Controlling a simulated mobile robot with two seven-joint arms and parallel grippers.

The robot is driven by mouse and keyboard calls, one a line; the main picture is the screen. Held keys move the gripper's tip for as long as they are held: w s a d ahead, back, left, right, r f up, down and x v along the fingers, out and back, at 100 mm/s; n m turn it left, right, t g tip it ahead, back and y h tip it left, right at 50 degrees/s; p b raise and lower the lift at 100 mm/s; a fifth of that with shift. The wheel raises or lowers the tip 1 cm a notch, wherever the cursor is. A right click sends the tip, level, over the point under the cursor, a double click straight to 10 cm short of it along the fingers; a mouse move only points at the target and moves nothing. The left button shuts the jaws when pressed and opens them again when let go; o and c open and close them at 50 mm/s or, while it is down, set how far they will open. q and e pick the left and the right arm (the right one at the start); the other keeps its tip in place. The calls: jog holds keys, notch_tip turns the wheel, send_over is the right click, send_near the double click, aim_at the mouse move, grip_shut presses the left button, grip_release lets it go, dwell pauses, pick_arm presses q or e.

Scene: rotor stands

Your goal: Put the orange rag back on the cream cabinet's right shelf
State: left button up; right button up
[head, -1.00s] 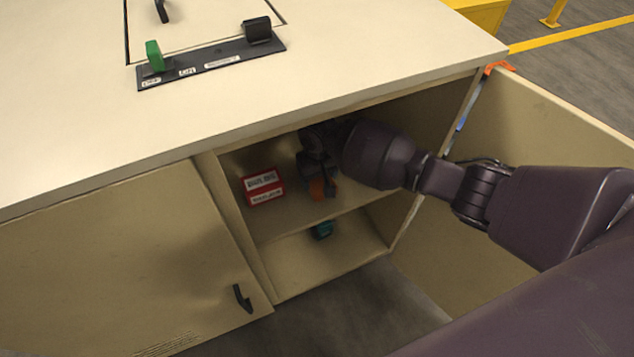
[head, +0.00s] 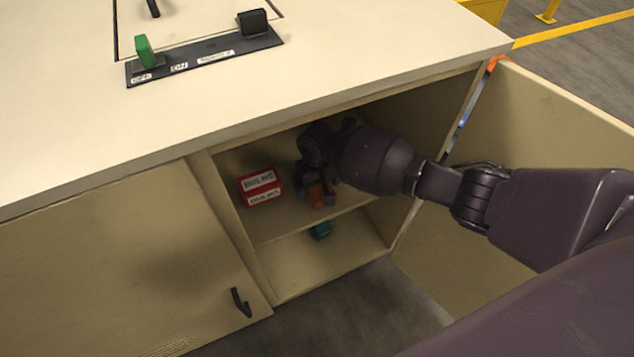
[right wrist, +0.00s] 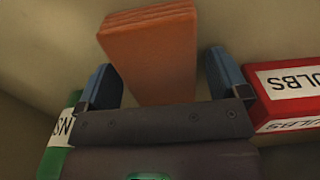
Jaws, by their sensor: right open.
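The orange rag (head: 317,194) is a folded block on the upper shelf inside the open right bay of the cream cabinet (head: 205,185). In the right wrist view the rag (right wrist: 155,50) lies between the two blue fingertips. My right gripper (head: 317,187) reaches into this bay with its fingers spread, one on each side of the rag (right wrist: 160,85). Narrow gaps show between the fingers and the rag. The upper part of the gripper is in shadow under the cabinet top. My left gripper is out of view.
A red box (head: 261,187) with white labels stands on the same shelf, left of the rag. A teal thing (head: 321,230) sits on the level below. The open door (head: 540,150) stands to the right of my arm. A green item (right wrist: 55,160) shows in the right wrist view.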

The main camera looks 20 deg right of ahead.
jog(key=shift+r, duration=0.35)
notch_tip(320, 180, up, 5)
jog(key=shift+w+f+p, duration=0.1)
jog(key=shift+w+p, duration=0.05)
jog(key=shift+p, duration=0.85)
pick_arm(q)
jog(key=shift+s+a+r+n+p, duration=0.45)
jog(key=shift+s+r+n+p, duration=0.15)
jog(key=shift+p, duration=0.6)
pick_arm(e)
notch_tip(320, 180, up, 7)
jog(key=shift+s, duration=0.2)
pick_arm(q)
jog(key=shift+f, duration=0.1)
pick_arm(e)
jog(key=shift+f, duration=0.1)
